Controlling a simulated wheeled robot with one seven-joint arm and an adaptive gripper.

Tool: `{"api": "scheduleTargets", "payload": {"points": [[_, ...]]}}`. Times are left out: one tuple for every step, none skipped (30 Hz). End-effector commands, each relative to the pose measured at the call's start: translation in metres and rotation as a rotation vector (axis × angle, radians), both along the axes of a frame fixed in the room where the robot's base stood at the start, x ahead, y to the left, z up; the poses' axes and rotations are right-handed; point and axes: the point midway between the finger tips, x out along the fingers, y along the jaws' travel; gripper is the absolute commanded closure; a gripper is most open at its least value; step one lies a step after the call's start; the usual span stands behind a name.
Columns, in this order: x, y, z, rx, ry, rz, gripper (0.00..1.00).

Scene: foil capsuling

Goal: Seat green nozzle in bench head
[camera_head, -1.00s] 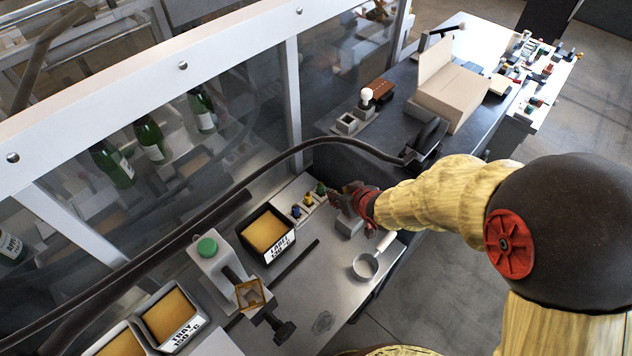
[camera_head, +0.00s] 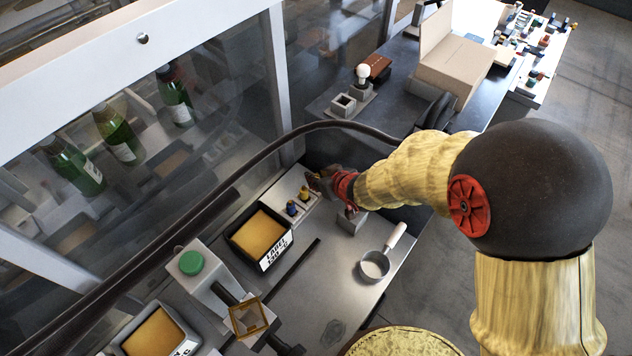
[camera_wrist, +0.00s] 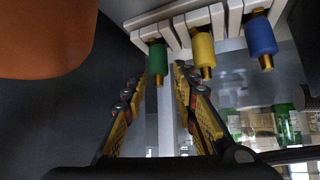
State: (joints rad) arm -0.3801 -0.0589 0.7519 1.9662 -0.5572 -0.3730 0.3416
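The green nozzle (camera_wrist: 157,60) hangs in a pale slotted rack (camera_wrist: 172,30) in the wrist view, with a brass tip. My gripper (camera_wrist: 160,95) is open, its two yellow-padded fingers spread either side of the line to the green nozzle. No contact with it is visible. In the head view my gripper (camera_head: 316,180) is at the far end of the rack and hides the green nozzle. The grey bench unit (camera_head: 205,285) with a green cap (camera_head: 191,263) stands at lower left; I cannot tell whether it is the bench head.
The yellow nozzle (camera_wrist: 203,55) and blue nozzle (camera_wrist: 261,40) hang beside the green one. A labelled black tray (camera_head: 282,250) stands near the rack. A small pan (camera_head: 374,266) lies near the bench edge. A dark hose (camera_head: 245,167) arches behind my gripper.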

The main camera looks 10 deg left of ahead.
Motion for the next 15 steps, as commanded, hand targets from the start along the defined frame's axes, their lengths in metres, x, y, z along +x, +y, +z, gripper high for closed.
{"api": "scheduleTargets", "payload": {"points": [[0.003,0.003,-0.005,-0.001,0.001,0.0,0.72],[0.005,0.004,-0.007,0.0,0.0,0.0,0.72],[0.007,0.006,-0.009,0.0,0.0,0.0,0.72],[0.009,0.007,-0.011,-0.001,0.001,0.0,0.72],[0.012,0.009,-0.014,-0.001,0.001,0.0,0.72],[0.016,0.012,-0.017,0.0,0.0,0.0,0.72],[0.019,0.014,-0.02,0.0,0.0,0.0,0.72],[0.023,0.016,-0.023,0.001,0.0,0.001,0.72],[0.027,0.018,-0.027,0.001,0.0,0.001,0.72],[0.029,0.02,-0.029,0.001,0.002,0.0,0.72],[0.031,0.022,-0.031,0.001,0.0,-0.001,0.72],[0.034,0.023,-0.034,0.001,0.0,-0.001,0.72],[0.035,0.024,-0.035,-0.001,0.001,0.0,0.72],[0.036,0.025,-0.036,-0.001,0.001,0.0,0.72],[0.037,0.026,-0.037,0.0,0.0,0.0,0.72]]}}
